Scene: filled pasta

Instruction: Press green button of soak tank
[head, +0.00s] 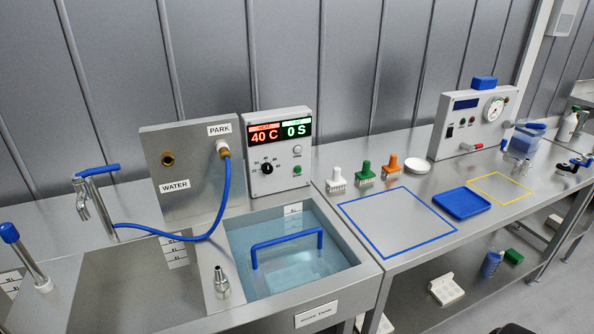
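The soak tank (366,277) is a steel basin filled with clear bluish water, with a label on its front. A blue-handled basket (287,247) sits in the water. Behind the tank stands a grey control box (258,190). Its display (279,132) reads 40 C in red and 0 S in green. A black dial (267,168) is on its lower left face. The green button (297,170) is at its lower right, below a pale button (297,150). Nothing covers the green button. Neither of my grippers is in view.
A steel panel (185,172) marked WATER and PARK holds a blue hose (226,205) left of the box. A metal nozzle (221,281) stands left of the tank. White, green and orange brushes (390,164) stand to the right. Space directly before the box is open above the water.

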